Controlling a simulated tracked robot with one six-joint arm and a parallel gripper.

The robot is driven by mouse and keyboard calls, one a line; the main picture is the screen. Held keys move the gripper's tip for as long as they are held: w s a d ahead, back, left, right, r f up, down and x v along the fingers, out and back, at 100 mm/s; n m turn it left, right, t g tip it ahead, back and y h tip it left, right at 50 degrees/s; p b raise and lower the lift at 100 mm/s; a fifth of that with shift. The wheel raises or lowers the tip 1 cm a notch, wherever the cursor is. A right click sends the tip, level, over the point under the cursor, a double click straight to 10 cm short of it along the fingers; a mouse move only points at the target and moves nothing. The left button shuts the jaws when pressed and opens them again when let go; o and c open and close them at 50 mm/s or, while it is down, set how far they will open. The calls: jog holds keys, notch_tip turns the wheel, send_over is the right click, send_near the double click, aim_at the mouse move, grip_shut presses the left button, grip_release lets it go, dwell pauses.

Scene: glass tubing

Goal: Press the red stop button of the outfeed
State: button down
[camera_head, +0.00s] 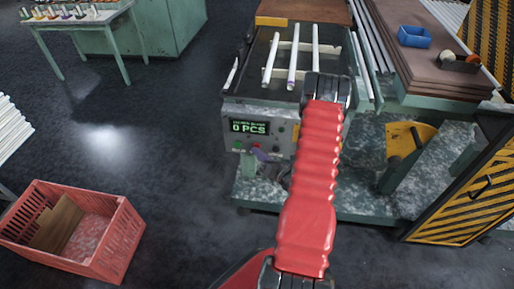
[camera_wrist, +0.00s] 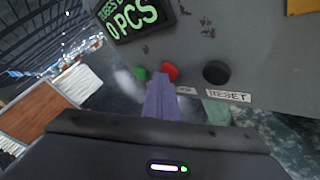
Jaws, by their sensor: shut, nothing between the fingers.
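The outfeed's grey control panel (camera_head: 285,133) has a green-lit display reading "0 PCS". In the wrist view the red stop button (camera_wrist: 170,70) sits on the panel (camera_wrist: 260,45) between a green button (camera_wrist: 139,73) and a black button (camera_wrist: 216,72). My gripper (camera_wrist: 160,80) is shut and empty, its purple fingers pointing at the panel. Their tips overlap the lower left edge of the red button; I cannot tell whether they touch it. In the head view the purple fingers (camera_head: 260,154) are at the panel's lower part, and my red arm hides its right side.
Glass tubes (camera_head: 293,60) lie on the outfeed above the panel. A "RESET" label (camera_wrist: 228,96) is below the black button. A red crate (camera_head: 122,240) stands on the floor at left. A yellow-black striped panel (camera_head: 470,200) stands at right.

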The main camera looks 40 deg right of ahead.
jog(key=shift+s+a, duration=0.6)
jog(key=shift+a, duration=0.1)
dwell(0.3)
jog(key=shift+s+a, duration=0.75)
jog(key=shift+a, duration=0.25)
jog(key=shift+s+a, duration=0.75)
jog(key=shift+a, duration=0.25)
